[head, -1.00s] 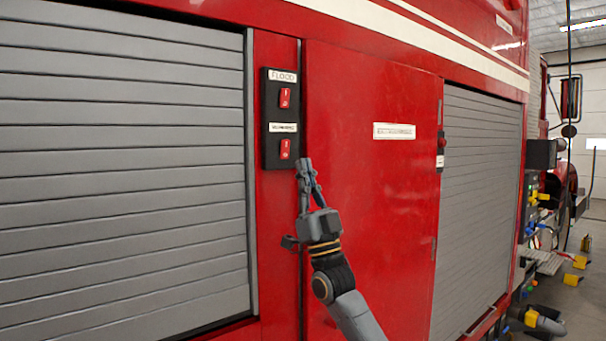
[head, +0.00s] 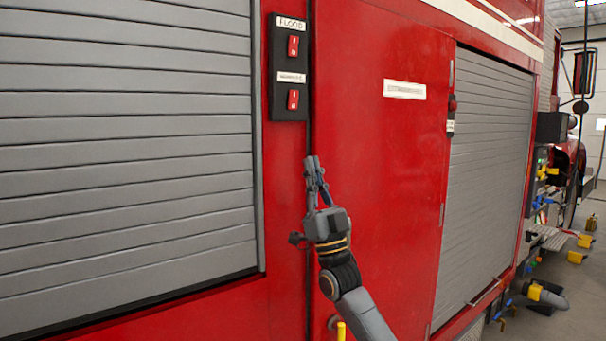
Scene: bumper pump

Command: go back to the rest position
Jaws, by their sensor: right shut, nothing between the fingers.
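My right gripper (head: 314,160) is shut and empty, with its fingers pointing up. It is in front of the red panel, below the black switch box (head: 288,67) and apart from it. The switch box carries an upper red switch (head: 293,46) under a label reading FLOOD and a lower red switch (head: 293,99) under a second label that is too blurred to read. My left gripper is not in view.
The red truck side (head: 380,160) fills the middle. Grey roller shutters stand at the left (head: 120,150) and right (head: 485,180). A red button (head: 453,104) sits beside the right shutter. Yellow-capped fittings (head: 575,257) stick out at the far right.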

